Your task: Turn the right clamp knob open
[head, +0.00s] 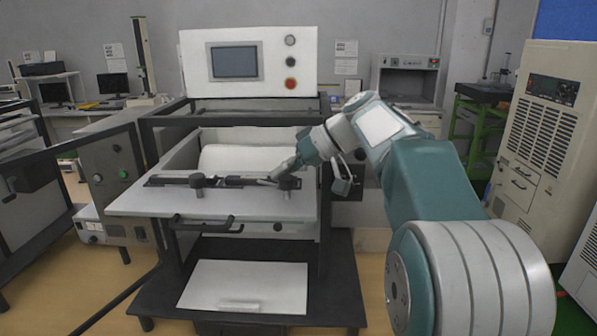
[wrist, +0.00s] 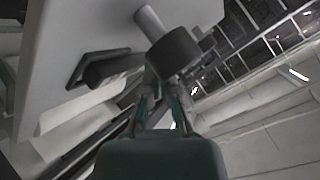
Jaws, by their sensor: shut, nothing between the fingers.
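The right clamp knob (head: 291,183) is a short dark cylinder near the right end of the dark clamp bar (head: 235,181) on the light grey plate. The left clamp knob (head: 198,181) stands farther left on the same bar. My gripper (head: 276,175) is just beside the right knob, reaching in from the upper right. In the wrist view the right knob (wrist: 178,51) sits on a grey post, right in front of the tips of my gripper (wrist: 165,80). The gripper is shut with nothing held. Whether the fingertips touch the knob cannot be told.
The light grey plate (head: 150,202) projects from a dark machine frame, with a dark handle (head: 203,226) at its front edge. A panel with a screen and buttons (head: 250,62) stands above. Open space lies above the plate's left part.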

